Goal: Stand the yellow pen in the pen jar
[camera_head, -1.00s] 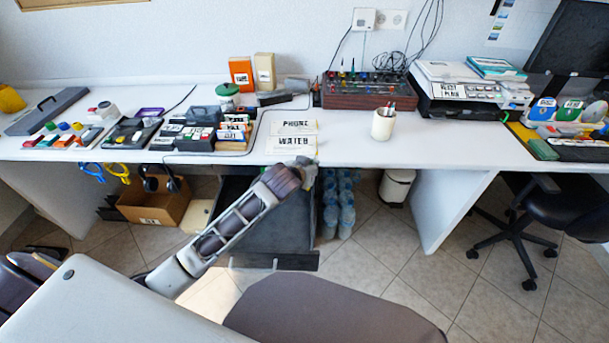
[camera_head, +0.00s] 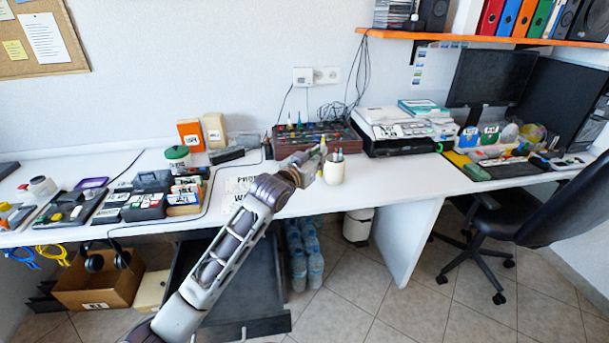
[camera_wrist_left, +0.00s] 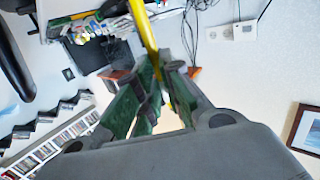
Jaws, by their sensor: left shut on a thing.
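The white pen jar (camera_head: 334,173) stands upright near the front edge of the desk, with a few pens showing above its rim. My left gripper (camera_head: 314,160) is just left of the jar in the head view, at about rim height in the picture. In the left wrist view the gripper (camera_wrist_left: 163,72) is shut on the yellow pen (camera_wrist_left: 146,27), which runs up out of the frame and shows again below the fingers. The wrist view does not clearly show the jar. My right gripper is out of view.
A rack of tools (camera_head: 315,137) stands behind the jar, and a printer (camera_head: 397,130) stands to its right. Boxes and sorted trays (camera_head: 150,196) fill the desk on the left. The desk in front of the printer is mostly clear.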

